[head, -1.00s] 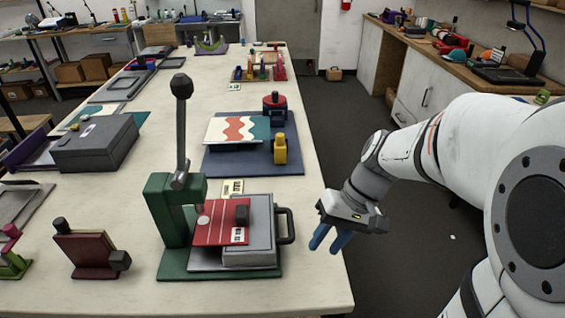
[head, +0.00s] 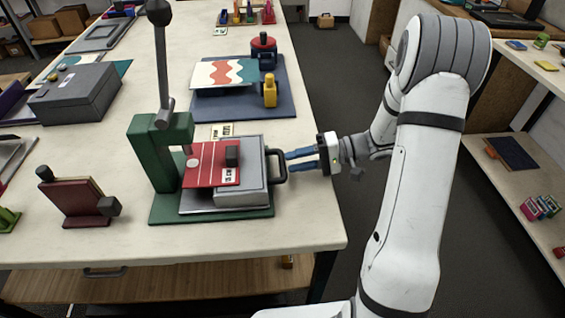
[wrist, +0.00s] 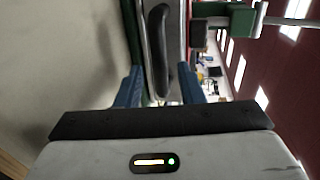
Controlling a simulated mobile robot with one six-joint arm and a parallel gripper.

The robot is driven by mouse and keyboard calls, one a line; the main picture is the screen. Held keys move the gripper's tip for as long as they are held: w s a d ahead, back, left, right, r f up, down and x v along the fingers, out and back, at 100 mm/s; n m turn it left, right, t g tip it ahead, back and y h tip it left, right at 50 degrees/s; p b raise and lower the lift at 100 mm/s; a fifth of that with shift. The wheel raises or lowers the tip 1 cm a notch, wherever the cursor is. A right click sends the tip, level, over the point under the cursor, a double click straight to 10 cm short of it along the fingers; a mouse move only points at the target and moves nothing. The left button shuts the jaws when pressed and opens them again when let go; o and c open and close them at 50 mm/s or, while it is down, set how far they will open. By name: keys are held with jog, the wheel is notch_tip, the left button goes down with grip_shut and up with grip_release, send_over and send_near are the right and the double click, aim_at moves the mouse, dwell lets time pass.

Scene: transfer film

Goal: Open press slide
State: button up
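The press on the table has a green frame (head: 140,150) with an upright black-knobbed lever (head: 160,60). Its grey slide (head: 254,163) sits on the green base, with a red plate (head: 205,174) over its left part. A dark handle (head: 282,166) sticks out from the slide's right side. My gripper (head: 288,161) is at the handle, blue fingers pointing left. In the wrist view the handle (wrist: 158,50) lies ahead between the two fingers (wrist: 160,88), which are apart with a gap on both sides. I cannot tell if they touch it.
A blue board (head: 230,105) with a patterned sheet and a yellow piece lies behind the press. A dark red block stand (head: 75,200) is at the left, and a grey box (head: 80,90) beyond it. The tabletop in front of the press is clear.

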aim_at(282, 162)
jog(key=shift+x, duration=2.05)
jog(key=shift+c, duration=0.5)
grip_shut()
